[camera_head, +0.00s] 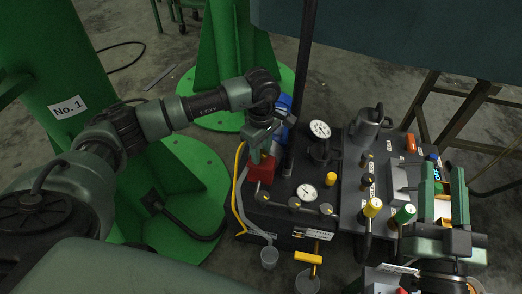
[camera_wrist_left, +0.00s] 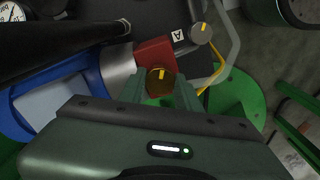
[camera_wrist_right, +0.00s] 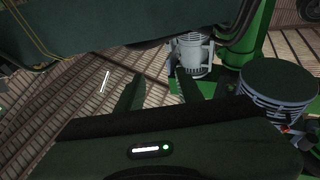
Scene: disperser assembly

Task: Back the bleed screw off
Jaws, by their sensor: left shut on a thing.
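The bleed screw (camera_wrist_left: 158,76) shows in the left wrist view as a dark brass knob with a yellow mark, at a red block (camera_wrist_left: 154,53). My left gripper (camera_wrist_left: 160,92) is shut on this knob, one finger on each side. In the head view my left gripper (camera_head: 260,148) points down above the red block (camera_head: 262,168), and the knob is hidden by the fingers. My right gripper (camera_head: 444,196) is over the right end of the bench unit; its fingers stand apart with nothing between them in the right wrist view (camera_wrist_right: 158,92).
The dark bench unit (camera_head: 345,170) carries two gauges (camera_head: 307,192), yellow and green knobs and a black lever (camera_head: 299,80). Green columns (camera_head: 130,90) stand at left.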

